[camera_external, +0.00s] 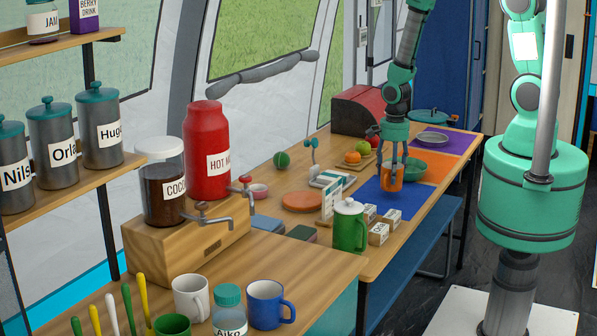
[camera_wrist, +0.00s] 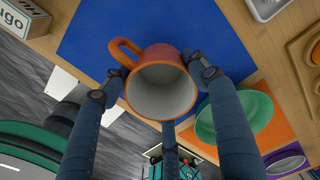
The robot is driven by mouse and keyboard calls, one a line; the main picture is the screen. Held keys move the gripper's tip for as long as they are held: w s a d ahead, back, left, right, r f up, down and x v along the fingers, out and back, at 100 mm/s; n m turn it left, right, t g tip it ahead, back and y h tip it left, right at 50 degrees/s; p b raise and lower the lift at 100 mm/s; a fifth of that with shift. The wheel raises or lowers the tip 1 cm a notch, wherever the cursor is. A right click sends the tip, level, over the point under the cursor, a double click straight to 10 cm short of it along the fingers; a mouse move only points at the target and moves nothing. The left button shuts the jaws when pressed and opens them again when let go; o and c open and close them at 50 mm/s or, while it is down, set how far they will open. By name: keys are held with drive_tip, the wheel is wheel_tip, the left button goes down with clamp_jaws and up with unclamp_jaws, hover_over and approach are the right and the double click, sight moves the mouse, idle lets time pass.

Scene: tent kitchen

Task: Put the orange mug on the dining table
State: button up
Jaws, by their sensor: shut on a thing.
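The orange mug (camera_external: 388,178) is between the fingers of my gripper (camera_external: 393,173), at the edge of the blue placemat (camera_external: 388,203) on the wooden dining table (camera_external: 376,256). In the wrist view the mug (camera_wrist: 150,88) has its open, pale, empty-looking mouth toward the camera and its handle to the upper left. My gripper (camera_wrist: 158,76) is shut on it, with fingers on both sides and a third finger in front. The blue placemat (camera_wrist: 150,28) shows behind the mug. I cannot tell whether the mug's base touches the table.
A green bowl (camera_external: 408,162) stands close behind the mug on an orange mat (camera_external: 432,178). Small labelled boxes (camera_external: 378,233) and a green lidded pot (camera_external: 349,230) stand at the near side. White and blue mugs (camera_external: 268,305) stand on the nearer counter. The blue placemat's middle is clear.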

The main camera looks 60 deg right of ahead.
drive_tip(key=shift+f, duration=1.35)
drive_tip(key=shift+f, duration=0.1)
drive_tip(key=o, duration=1.2)
wheel_tip(320, 180, up, 12)
drive_tip(key=p, duration=0.1)
drive_tip(key=shift+p, duration=0.3)
